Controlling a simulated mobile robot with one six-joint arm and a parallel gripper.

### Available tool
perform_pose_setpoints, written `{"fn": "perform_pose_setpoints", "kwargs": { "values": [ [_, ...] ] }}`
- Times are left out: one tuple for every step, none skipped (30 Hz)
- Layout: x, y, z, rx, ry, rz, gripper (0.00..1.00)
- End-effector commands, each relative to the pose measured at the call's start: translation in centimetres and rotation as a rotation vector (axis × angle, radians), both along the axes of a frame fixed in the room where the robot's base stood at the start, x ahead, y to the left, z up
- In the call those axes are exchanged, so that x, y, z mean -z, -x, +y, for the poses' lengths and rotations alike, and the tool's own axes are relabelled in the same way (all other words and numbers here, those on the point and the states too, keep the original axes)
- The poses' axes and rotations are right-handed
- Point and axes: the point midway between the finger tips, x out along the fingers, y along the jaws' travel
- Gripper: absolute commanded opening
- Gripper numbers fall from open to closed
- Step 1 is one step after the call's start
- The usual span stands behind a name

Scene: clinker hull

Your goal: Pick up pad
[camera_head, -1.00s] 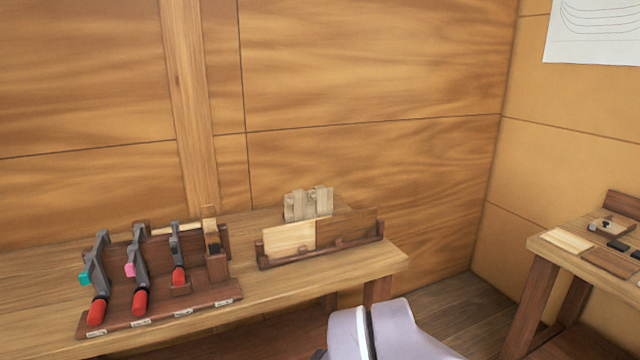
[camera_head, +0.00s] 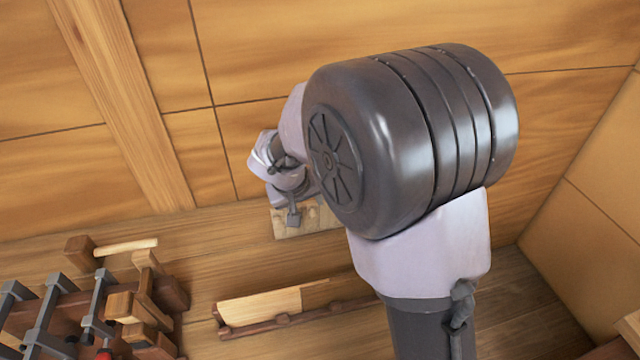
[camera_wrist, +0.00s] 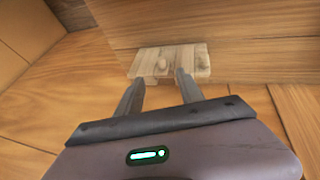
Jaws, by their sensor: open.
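A pale wooden board (camera_wrist: 188,62) stands ahead of my gripper in the wrist view. My gripper (camera_wrist: 158,80) is open, with one finger either side of the block's line. I cannot tell whether the fingertips touch the board. In the head view the same board (camera_head: 318,219) shows beneath my gripper (camera_head: 292,218). My own arm covers part of it there, and the small block cannot be made out.
A low wooden rack (camera_head: 260,308) with thin boards stands in front of the pale board. A clamp stand (camera_head: 60,310) with several clamps is at the lower left. The panelled wall (camera_head: 90,180) rises close behind the bench (camera_head: 215,240).

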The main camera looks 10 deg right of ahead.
Motion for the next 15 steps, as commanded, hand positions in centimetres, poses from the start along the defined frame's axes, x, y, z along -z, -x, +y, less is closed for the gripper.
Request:
{"fn": "perform_pose_setpoints", "kwargs": {
  "values": [
    [2.0,-0.5,-0.5,0.003,0.001,0.004,0.45],
    [2.8,-0.9,-0.7,0.003,0.001,0.004,0.45],
    [3.9,-1.3,-1.0,0.003,0.001,0.004,0.45],
    [4.7,-1.7,-1.2,0.002,0.000,0.005,0.45],
    [5.3,-2.0,-1.4,0.003,-0.001,0.003,0.45],
    [6.2,-2.4,-1.6,0.003,-0.001,0.003,0.45],
    [6.7,-2.6,-1.7,0.002,0.000,0.003,0.45],
    [7.1,-2.8,-1.9,0.002,0.000,0.003,0.45],
    [7.5,-3.1,-2.0,0.003,-0.001,0.001,0.45],
    [7.7,-3.2,-2.1,0.003,-0.001,0.001,0.45],
    [8.0,-3.3,-2.1,0.003,-0.001,0.001,0.45],
    [8.4,-3.5,-2.3,0.003,-0.001,0.001,0.45],
    [8.8,-3.8,-2.4,0.002,-0.001,0.001,0.45],
    [9.4,-4.1,-2.5,0.003,-0.001,0.002,0.45],
    [10.1,-4.5,-2.7,0.003,-0.001,0.002,0.45]
  ]
}}
